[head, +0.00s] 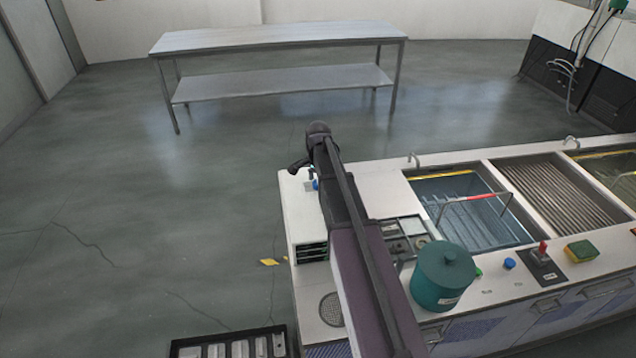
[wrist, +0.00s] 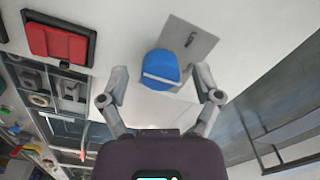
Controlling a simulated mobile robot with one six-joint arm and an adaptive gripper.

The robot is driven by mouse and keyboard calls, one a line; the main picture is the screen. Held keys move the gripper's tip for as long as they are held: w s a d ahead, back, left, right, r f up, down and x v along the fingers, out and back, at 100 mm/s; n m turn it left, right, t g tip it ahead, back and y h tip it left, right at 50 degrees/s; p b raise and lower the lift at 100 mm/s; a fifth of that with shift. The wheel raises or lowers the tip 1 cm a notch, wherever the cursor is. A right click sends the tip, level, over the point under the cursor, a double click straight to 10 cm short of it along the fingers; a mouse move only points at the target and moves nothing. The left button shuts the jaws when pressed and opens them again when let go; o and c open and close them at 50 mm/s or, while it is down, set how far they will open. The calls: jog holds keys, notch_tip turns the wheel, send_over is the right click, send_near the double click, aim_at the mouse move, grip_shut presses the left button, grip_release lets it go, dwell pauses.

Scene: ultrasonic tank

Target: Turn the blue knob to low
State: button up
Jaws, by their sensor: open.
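In the wrist view the blue knob (wrist: 158,72) sits on a white panel, with a pale bar across its face. A grey plate (wrist: 192,42) with a small dark mark lies beside it; I cannot read a setting. My gripper (wrist: 162,80) is open, with one finger on each side of the knob and a visible gap to each. In the head view a sliver of blue (head: 316,184), apparently this knob, shows on the white box (head: 306,215), mostly hidden by my arm. My gripper's fingers are not clear there.
A red rocker switch (wrist: 60,42) is on the same panel. The counter holds a tank (head: 470,225), a green pot (head: 443,277), another blue button (head: 509,263), a red-handled lever (head: 542,250) and a sponge (head: 581,251). A steel table (head: 280,38) stands behind, across open floor.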

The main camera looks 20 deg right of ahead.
grip_shut()
jog(key=shift+n, duration=0.5)
jog(key=n, duration=1.1)
jog(key=shift+s, duration=0.1)
dwell(0.3)
grip_release()
